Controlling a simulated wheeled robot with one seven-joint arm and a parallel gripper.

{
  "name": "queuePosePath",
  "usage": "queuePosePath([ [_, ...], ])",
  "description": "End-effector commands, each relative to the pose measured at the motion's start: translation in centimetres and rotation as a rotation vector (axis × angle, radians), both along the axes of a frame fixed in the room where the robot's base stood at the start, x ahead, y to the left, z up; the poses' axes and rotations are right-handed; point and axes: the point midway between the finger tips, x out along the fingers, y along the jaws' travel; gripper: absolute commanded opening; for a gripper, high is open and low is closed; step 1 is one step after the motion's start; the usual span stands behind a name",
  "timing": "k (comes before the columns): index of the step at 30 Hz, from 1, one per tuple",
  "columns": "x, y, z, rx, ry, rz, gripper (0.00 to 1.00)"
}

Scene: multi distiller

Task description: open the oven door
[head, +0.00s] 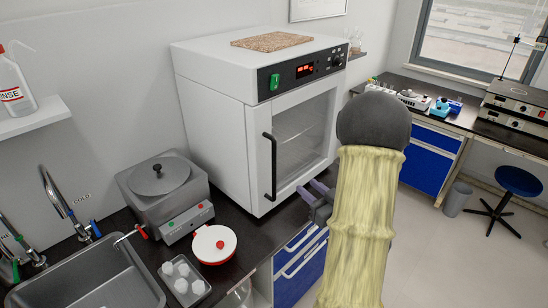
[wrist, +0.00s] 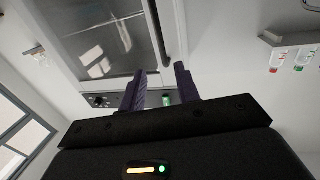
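The oven (head: 225,120) is a white cabinet on the dark counter, with a glazed door (head: 302,132) that looks shut. Its black vertical handle (head: 271,165) is on the left side of the door. The wrist view is upside down; there the handle (wrist: 157,35) shows beyond the fingers, near the line between them. My gripper (head: 309,187) is in front of the door's lower part, right of the handle in the head view and apart from it. Its two purple fingers (wrist: 157,80) are spread and empty. My arm hides part of the counter on the right.
A cork-like mat (head: 272,41) lies on the oven. A grey lidded bath (head: 165,190), a red-and-white round container (head: 214,244) and a tray of white cups (head: 184,284) stand left of it, beside the sink (head: 90,280). The floor (head: 430,260) at right is mostly clear.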

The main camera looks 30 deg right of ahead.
Motion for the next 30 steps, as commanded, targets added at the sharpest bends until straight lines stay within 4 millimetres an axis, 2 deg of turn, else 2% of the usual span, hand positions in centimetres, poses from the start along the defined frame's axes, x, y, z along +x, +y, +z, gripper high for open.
queuePosePath([
  [14,0.4,0.1,0.3,0.005,-0.012,0.007,0.32],
  [20,2.8,0.5,0.4,0.005,-0.012,0.010,0.32],
  [30,8.7,1.5,0.5,0.005,-0.012,0.009,0.32],
])
